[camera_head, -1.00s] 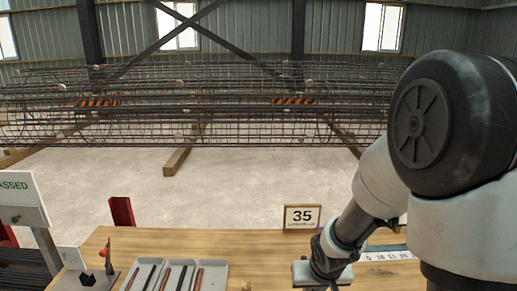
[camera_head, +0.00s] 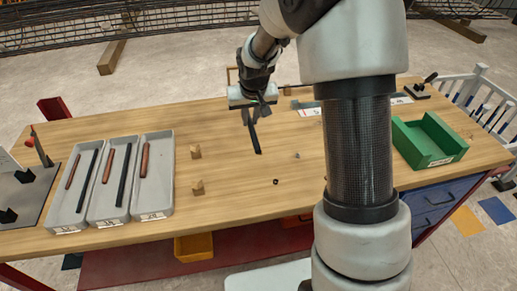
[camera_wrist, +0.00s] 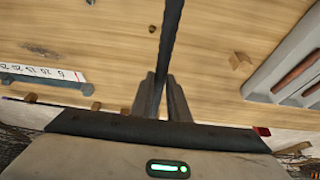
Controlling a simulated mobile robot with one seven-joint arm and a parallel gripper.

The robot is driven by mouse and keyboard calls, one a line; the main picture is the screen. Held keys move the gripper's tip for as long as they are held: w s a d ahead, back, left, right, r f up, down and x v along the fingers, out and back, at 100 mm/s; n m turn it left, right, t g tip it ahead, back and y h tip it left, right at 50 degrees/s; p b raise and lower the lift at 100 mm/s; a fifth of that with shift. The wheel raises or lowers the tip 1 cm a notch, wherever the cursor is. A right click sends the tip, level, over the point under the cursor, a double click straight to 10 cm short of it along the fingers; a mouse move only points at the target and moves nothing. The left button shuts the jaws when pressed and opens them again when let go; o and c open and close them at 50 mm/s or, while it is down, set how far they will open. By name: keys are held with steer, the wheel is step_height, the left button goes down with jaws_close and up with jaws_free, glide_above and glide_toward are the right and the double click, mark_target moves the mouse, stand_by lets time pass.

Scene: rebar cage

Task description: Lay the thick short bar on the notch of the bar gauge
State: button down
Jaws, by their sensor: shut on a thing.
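My gripper (camera_head: 255,108) is shut on a dark bar (camera_head: 254,138) above the wooden table, near its back edge. In the wrist view the bar (camera_wrist: 171,32) runs away from between the fingers (camera_wrist: 163,92); its held end is hidden by them. I cannot tell for sure from its size that this is the thick short bar. A white strip with numbers (camera_head: 310,112) lies right of my gripper, partly behind my arm; it also shows in the wrist view (camera_wrist: 38,72). I cannot make out a gauge notch.
Three grey trays (camera_head: 152,208) hold brown and dark bars at the left. Small wooden blocks (camera_head: 196,152) stand mid-table. A green open box (camera_head: 441,157) and a dark tool (camera_head: 422,90) are at the right. The front middle is mostly clear, with a few small bits.

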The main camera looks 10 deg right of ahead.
steer(key=shift+w+a+f, duration=0.1)
steer(key=shift+w+f, duration=0.25)
steer(key=shift+w, duration=0.2)
steer(key=shift+w+f+b, duration=0.15)
steer(key=shift+f+b, duration=0.15)
steer(key=shift+f, duration=0.1)
steer(key=shift+f+b, duration=0.45)
steer(key=shift+f, duration=3.95)
steer(key=shift+f, duration=0.2)
steer(key=c, duration=1.7)
jaws_free()
